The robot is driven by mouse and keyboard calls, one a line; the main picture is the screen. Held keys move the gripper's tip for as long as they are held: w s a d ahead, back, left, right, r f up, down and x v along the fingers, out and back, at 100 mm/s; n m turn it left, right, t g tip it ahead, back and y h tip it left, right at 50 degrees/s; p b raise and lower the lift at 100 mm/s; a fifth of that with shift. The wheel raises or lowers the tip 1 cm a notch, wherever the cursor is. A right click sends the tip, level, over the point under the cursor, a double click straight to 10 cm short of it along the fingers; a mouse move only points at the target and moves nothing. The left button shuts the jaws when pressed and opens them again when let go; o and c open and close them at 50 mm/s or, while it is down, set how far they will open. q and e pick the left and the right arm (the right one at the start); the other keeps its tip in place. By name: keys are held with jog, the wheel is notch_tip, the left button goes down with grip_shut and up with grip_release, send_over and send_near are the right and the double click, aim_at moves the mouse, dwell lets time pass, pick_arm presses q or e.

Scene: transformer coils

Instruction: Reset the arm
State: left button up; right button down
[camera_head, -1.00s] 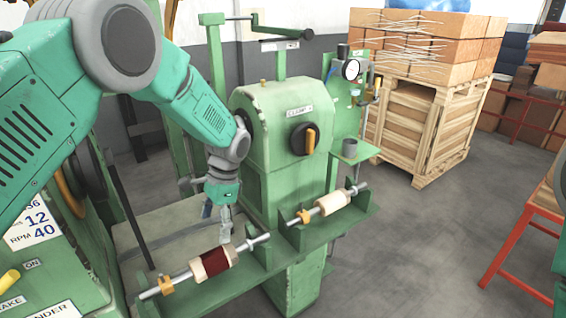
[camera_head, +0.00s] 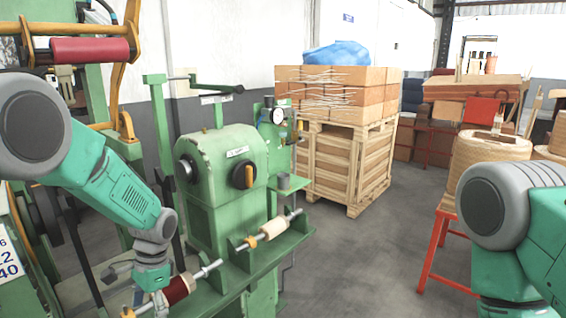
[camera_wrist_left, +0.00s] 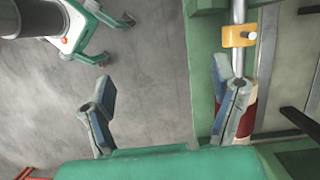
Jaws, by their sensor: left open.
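My left gripper (camera_head: 149,301) is at the lower left of the head view, beside the dark red coil (camera_head: 178,290) on its metal shaft. A pale coil (camera_head: 273,230) sits on the second shaft to the right. My right arm (camera_head: 515,230) shows at the right edge, with its gripper out of view.
The green winding machine (camera_head: 215,205) stands close to my left arm. A wooden crate (camera_head: 340,165) with orange-brown boxes stands behind. A red-legged stand (camera_head: 432,250) is near my right arm. Grey floor (camera_head: 355,265) is clear in the middle.

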pick_arm(q)
jog(key=s+d+f+n+t+h+b, duration=0.1)
jog(key=s+f+b, duration=0.1)
jog(key=s+f, duration=0.6)
jog(key=s+d+f+n+b, duration=0.1)
jog(key=s+f+n+b, duration=0.15)
jog(key=s+f, duration=0.6)
jog(key=s+f+n+t+b, duration=0.1)
jog(key=s+f+b, duration=0.1)
jog(key=s, duration=0.5)
jog(key=s+a+f+n+t+b, duration=0.1)
jog(key=s+f+n+b, duration=0.1)
jog(key=s+f, duration=0.3)
jog(key=s+b, duration=0.1)
jog(key=s, duration=0.2)
jog(key=shift+f+h, duration=0.2)
jog(key=shift+h, duration=0.1)
pick_arm(e)
notch_tip(320, 180, down, 10)
jog(key=shift+w, duration=0.25)
pick_arm(q)
jog(key=shift+w+n, duration=0.2)
jog(key=shift+n, duration=0.05)
